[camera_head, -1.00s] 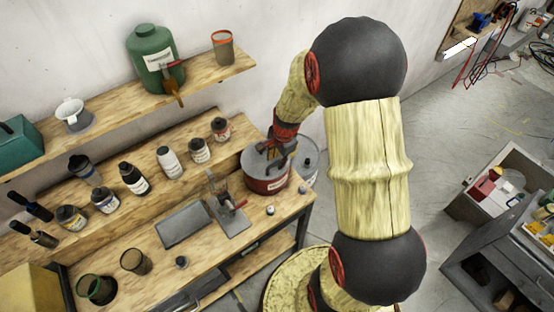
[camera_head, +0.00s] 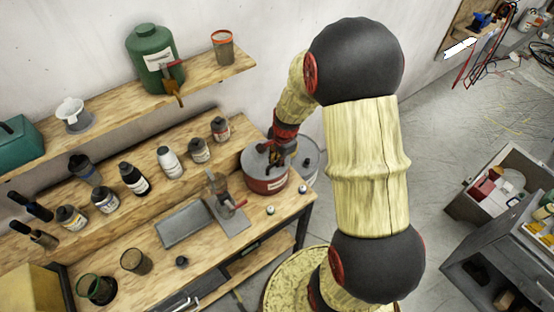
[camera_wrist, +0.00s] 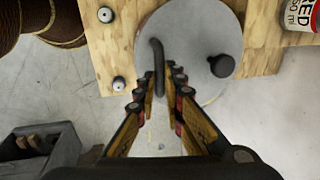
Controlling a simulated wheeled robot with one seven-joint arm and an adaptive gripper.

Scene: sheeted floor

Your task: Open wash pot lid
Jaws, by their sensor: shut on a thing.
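The wash pot (camera_head: 267,184) is a red round pot with a grey lid (camera_head: 256,163), at the right end of the workbench in the head view. In the wrist view the lid (camera_wrist: 190,32) is a flat grey disc with a dark bar handle (camera_wrist: 157,52) and a round black knob (camera_wrist: 222,66). My gripper (camera_head: 277,157) is over the lid in the head view. In the wrist view my gripper (camera_wrist: 160,80) has its fingers on both sides of the handle and is shut on it. The lid appears to lie on the pot; any small gap is hidden.
A small press-like tool (camera_head: 224,198) and a grey tray (camera_head: 184,226) lie left of the pot. Several bottles stand on the raised shelf behind. A pale round container (camera_head: 309,160) stands close on the pot's right. Open floor lies right of the bench.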

